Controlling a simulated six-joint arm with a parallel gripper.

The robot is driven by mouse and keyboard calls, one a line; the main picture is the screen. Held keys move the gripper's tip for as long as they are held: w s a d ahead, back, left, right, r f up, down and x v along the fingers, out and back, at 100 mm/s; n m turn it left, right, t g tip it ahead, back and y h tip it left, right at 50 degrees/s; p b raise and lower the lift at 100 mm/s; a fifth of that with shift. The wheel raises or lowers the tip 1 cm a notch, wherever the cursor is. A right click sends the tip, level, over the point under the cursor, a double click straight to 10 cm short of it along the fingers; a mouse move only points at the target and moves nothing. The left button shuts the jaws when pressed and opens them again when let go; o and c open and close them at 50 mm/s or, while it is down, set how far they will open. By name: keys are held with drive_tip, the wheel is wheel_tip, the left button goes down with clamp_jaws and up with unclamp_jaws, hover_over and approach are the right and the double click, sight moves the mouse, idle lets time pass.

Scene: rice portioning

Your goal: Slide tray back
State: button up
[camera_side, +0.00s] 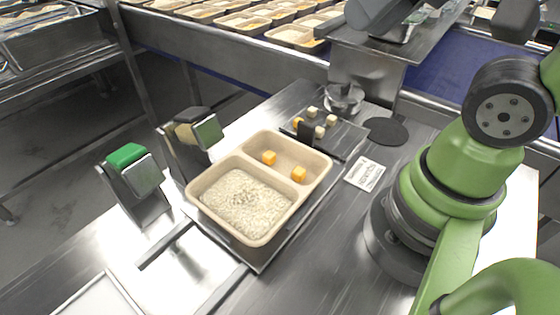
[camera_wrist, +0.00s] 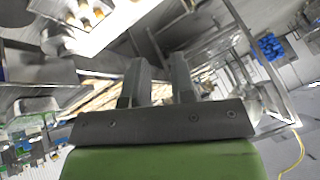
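A beige tray (camera_side: 222,167) with two compartments sits on a flat metal plate in the middle of the bench in the side view. Its near compartment holds white rice (camera_side: 245,203). Its far compartment holds two orange cubes (camera_side: 299,174), apart from each other. My gripper (camera_wrist: 155,62) shows in the wrist view with its two dark fingers apart and nothing visible between them. I cannot make out the fingertips in the side view. The gripper is not seen touching the tray.
A small dark board (camera_side: 343,138) with several pale and orange cubes lies behind the tray. A green-topped unit (camera_side: 137,180) and a black-topped unit (camera_side: 196,138) stand to its left. A printed label (camera_side: 365,174) and a round black pad (camera_side: 386,131) lie to its right. Filled trays (camera_side: 295,37) stand at the back.

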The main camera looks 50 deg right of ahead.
drive_tip(key=w+d+f+n+g+h, duration=0.1)
drive_tip(key=w+d+f+n+g, duration=0.15)
drive_tip(key=w+f, duration=0.4)
drive_tip(key=n+g, duration=0.1)
drive_tip(key=g, duration=0.3)
hover_over(306, 124)
drive_tip(key=shift+h, duration=0.4)
wheel_tip(306, 124, down, 9)
drive_tip(key=shift+f, duration=0.1)
drive_tip(key=shift+d+f, duration=0.1)
drive_tip(key=shift+f, duration=0.5)
wheel_tip(306, 124, down, 9)
drive_tip(key=shift+f, duration=0.2)
drive_tip(key=shift+c, duration=0.2)
clamp_jaws()
